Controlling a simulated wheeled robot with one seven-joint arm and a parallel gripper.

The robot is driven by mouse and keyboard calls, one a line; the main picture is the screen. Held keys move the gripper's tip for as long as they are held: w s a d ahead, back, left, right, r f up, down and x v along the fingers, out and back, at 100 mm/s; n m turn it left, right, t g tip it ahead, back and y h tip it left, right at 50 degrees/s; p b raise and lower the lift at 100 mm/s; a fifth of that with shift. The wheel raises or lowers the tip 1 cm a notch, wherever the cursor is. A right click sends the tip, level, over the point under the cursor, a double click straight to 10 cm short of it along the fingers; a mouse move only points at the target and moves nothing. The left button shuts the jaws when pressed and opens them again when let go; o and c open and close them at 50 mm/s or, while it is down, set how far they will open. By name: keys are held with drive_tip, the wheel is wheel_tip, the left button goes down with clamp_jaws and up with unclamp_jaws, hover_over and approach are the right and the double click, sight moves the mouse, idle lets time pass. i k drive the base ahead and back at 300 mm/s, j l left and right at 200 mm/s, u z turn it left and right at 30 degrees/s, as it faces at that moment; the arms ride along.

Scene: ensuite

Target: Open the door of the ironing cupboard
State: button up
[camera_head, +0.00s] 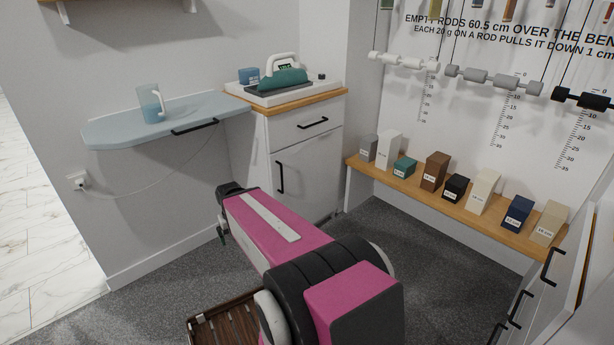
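The ironing cupboard is a white cabinet with a wooden top edge (300,101), standing in the corner at the back. Its door (312,172) looks closed. The door has a black upright handle (281,177) near its left edge. A shut drawer (292,128) with a black bar handle (313,123) is above the door. My pink arm reaches toward the cupboard and covers the door's lower part. Only a small dark part at the arm's far end, perhaps of my gripper (222,233), shows low to the left of the door. Its fingers cannot be made out.
An iron (284,78) stands on the cupboard top. A pale blue ironing board (165,118) with a jug (151,103) juts out at left. A wooden shelf (403,187) with several blocks runs along the right. A slatted wooden item (222,325) lies on the grey floor in front.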

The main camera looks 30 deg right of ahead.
sight(304, 175)
drive_tip(key=z, duration=1.05)
